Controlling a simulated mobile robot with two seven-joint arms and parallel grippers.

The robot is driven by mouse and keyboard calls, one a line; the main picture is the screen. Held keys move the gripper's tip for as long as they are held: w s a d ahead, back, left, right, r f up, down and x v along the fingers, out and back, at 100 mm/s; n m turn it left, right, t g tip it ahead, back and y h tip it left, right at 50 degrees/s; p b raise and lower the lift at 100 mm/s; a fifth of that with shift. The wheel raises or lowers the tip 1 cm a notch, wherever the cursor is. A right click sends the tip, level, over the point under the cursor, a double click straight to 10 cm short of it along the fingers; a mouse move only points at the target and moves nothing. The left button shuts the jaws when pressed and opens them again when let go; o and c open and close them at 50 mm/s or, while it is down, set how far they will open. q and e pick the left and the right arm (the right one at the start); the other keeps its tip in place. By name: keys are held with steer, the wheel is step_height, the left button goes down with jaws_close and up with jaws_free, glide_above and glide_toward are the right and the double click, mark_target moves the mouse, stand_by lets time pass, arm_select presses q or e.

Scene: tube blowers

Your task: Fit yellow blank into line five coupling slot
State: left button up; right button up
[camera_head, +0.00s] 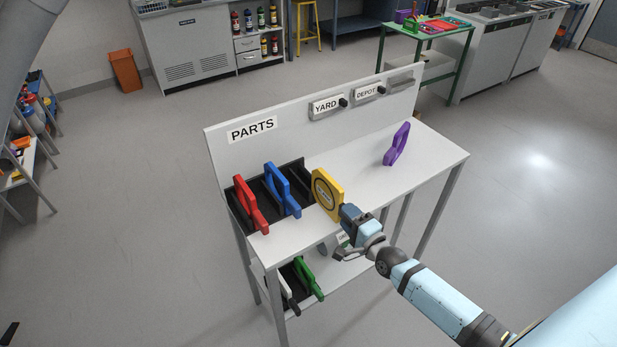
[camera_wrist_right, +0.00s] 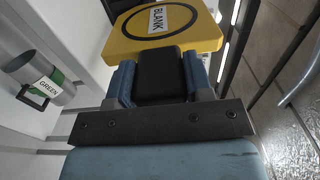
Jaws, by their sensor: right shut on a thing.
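The yellow blank (camera_head: 327,192) is a flat plate with a dark ring and lettering, standing near the right end of the black rack on the PARTS table. The word BLANK shows on it in the right wrist view (camera_wrist_right: 166,24). My right gripper (camera_head: 347,212) is shut on the blank's near end; in the right wrist view its fingers (camera_wrist_right: 158,78) close around a black grip below the yellow plate. Whether the blank touches the rack or tabletop I cannot tell. My left gripper is not in view. I see no line five coupling slot that I can identify.
The black rack (camera_head: 266,187) holds a red plate (camera_head: 250,205) and a blue plate (camera_head: 281,190). A purple piece (camera_head: 397,144) stands on the white tabletop (camera_head: 433,155). A green plate (camera_head: 308,279) is on the lower shelf. A grey cylinder labelled GREEN (camera_wrist_right: 40,75) shows beside the gripper.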

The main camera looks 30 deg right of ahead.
steer(key=shift+s+d+p, duration=0.2)
steer(key=shift+s+p, duration=0.45)
steer(key=shift+s, duration=2.25)
